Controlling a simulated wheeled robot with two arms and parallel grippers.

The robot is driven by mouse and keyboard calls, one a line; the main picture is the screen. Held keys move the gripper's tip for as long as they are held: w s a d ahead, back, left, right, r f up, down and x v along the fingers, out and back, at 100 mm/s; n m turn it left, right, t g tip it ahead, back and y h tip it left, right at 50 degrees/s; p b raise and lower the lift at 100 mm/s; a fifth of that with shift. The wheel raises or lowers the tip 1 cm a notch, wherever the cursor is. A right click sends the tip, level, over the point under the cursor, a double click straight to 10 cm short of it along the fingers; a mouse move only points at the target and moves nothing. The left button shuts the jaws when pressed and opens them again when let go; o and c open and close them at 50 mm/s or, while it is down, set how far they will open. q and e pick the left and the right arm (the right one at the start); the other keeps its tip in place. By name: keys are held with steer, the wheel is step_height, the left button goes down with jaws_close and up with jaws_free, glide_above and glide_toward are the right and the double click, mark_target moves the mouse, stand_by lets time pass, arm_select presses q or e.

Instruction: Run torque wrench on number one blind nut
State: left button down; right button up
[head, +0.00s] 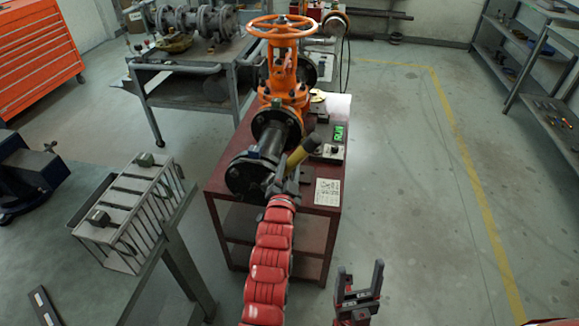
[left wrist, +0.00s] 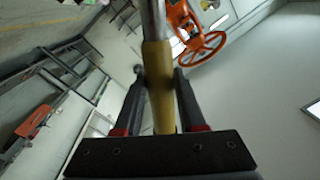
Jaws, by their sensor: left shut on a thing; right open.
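The torque wrench has a yellow handle (head: 299,155) and slants up to the right beside the pipe. In the left wrist view its yellow grip (left wrist: 159,85) lies between my fingers, with a bare steel shaft above. My left gripper (head: 284,180) is shut on this grip. The orange gate valve (head: 284,85) stands on the dark red stand with a black flanged pipe (head: 266,152) in front. The near blind flange (head: 240,178) is a dark disc left of my left gripper. I cannot single out nut number one or see the wrench's socket end. My right gripper (head: 359,284) is open and empty, low and right of the stand.
The dark red stand (head: 221,186) carries a green-lit display (head: 339,134) and a paper card (head: 328,192). A grey table with a wire-sided rack (head: 130,210) is to the left. Shelves (head: 540,70) stand at far right. Floor right of the stand is clear.

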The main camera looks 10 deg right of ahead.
arm_select(q)
steer(key=shift+w+d+r+b, duration=0.1)
steer(key=shift+w+r+b, duration=0.05)
steer(key=shift+w+b, duration=0.45)
stand_by(1.5)
steer(key=shift+s+b, duration=0.15)
steer(key=shift+b, duration=0.15)
stand_by(0.8)
steer(key=shift+s, duration=0.15)
